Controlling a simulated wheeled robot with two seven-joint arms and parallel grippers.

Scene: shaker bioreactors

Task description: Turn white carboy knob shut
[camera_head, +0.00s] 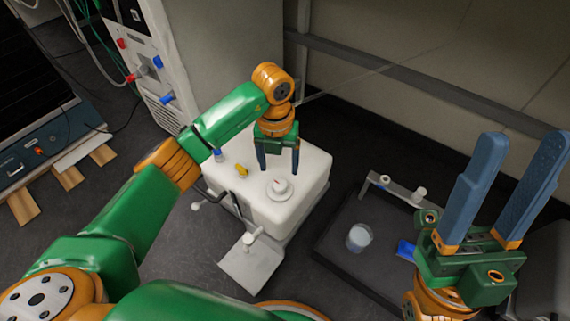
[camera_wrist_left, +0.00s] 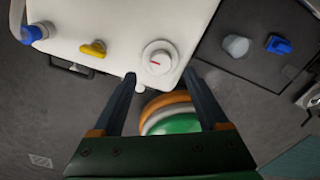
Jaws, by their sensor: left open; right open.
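The white carboy (camera_head: 262,207) stands on the floor as a boxy container, and its top also shows in the left wrist view (camera_wrist_left: 115,22). On its top is a round white knob (camera_head: 280,188) with a short red mark, seen in the left wrist view (camera_wrist_left: 158,62) with the mark lying nearly crosswise. My left gripper (camera_head: 279,171) points down over the carboy, open and empty. In the left wrist view its fingertips (camera_wrist_left: 159,76) lie either side of the knob's near edge, apparently apart from it. My right gripper (camera_head: 525,143) is open, empty and raised at the right.
A yellow valve (camera_head: 241,171) and a blue fitting (camera_head: 217,155) sit on the carboy's top beside the knob. A dark tray (camera_head: 335,245) at the right holds a beaker (camera_head: 359,238) and a blue item (camera_head: 405,250). A tall machine stands behind left.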

